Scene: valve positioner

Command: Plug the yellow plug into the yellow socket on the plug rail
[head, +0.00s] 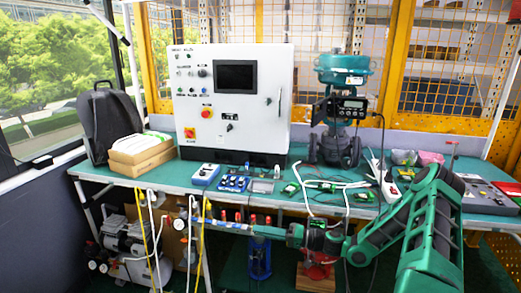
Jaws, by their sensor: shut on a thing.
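My green arm reaches in from the lower right, bends at the elbow and runs left, low along the bench's front edge. My gripper (248,229) is small at the left end of the arm. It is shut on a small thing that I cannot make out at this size. A narrow rail (214,226) with small coloured parts runs along the front of the bench, left of and close to my gripper. Two thin yellow lines hang by the bench front, one near the rail (204,245). I cannot pick out the yellow plug or the yellow socket.
A teal bench (130,183) carries a white control cabinet (262,110), a valve with a positioner (345,107), a backpack (108,125) and cardboard boxes (140,160). Small boards and white cables lie near its front. A blue unit (260,258) stands below my gripper.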

